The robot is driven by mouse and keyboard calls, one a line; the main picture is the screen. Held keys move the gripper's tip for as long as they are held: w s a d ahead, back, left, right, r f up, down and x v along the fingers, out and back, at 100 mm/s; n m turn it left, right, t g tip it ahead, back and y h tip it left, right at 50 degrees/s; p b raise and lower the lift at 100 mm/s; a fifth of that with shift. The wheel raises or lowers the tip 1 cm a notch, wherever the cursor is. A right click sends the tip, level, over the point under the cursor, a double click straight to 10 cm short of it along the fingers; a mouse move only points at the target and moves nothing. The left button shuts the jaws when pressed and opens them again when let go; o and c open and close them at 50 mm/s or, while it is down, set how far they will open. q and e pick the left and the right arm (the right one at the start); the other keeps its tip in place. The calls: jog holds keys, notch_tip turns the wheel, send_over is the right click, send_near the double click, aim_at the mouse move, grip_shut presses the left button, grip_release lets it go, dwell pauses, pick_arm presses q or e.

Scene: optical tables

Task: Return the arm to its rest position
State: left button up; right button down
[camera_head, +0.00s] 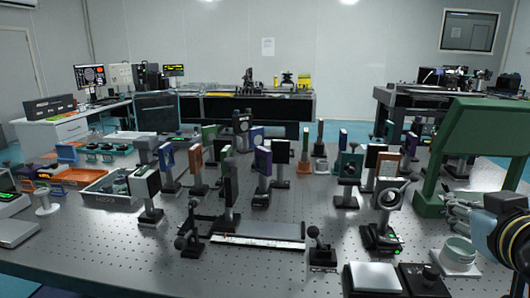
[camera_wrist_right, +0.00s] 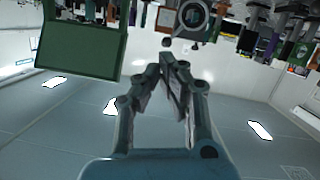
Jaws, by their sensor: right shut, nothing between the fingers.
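My right gripper (camera_head: 457,212) comes in from the right edge of the head view. It is over the right part of the optical table (camera_head: 130,238), above a pale green cylindrical holder (camera_head: 458,252) and in front of a green panel (camera_head: 487,140). In the right wrist view its fingers (camera_wrist_right: 172,62) meet at the tips, with nothing between them. That view looks upside down, with ceiling lights low in the picture. My left gripper is not in view.
Many post-mounted optics, such as a round lens mount (camera_head: 390,198), crowd the middle of the table. A black box with a knob (camera_head: 424,280) and a silver plate (camera_head: 374,277) lie at the front. The left front of the table is mostly bare.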

jog(key=s+a+f+n+g+y, duration=0.1)
jog(key=s+a+f+g, duration=0.2)
jog(key=s+f, duration=0.3)
jog(key=s+a+f+g+y, duration=0.2)
jog(key=s+f+g, duration=0.15)
jog(key=s, duration=0.55)
jog(key=s+a+f+n+g+y, duration=0.1)
jog(key=s+a+f+g, duration=0.25)
jog(key=s, duration=0.35)
jog(key=s+d+f+g+b, duration=0.1)
jog(key=d+f+g+b, duration=0.15)
jog(key=f, duration=2.65)
jog(key=s+d+f+b, duration=0.1)
jog(key=s+f+b, duration=0.1)
jog(key=s+f, duration=1.7)
jog(key=shift+d+m+b, duration=0.3)
jog(key=shift+d+b, duration=0.05)
jog(key=shift+b, duration=0.05)
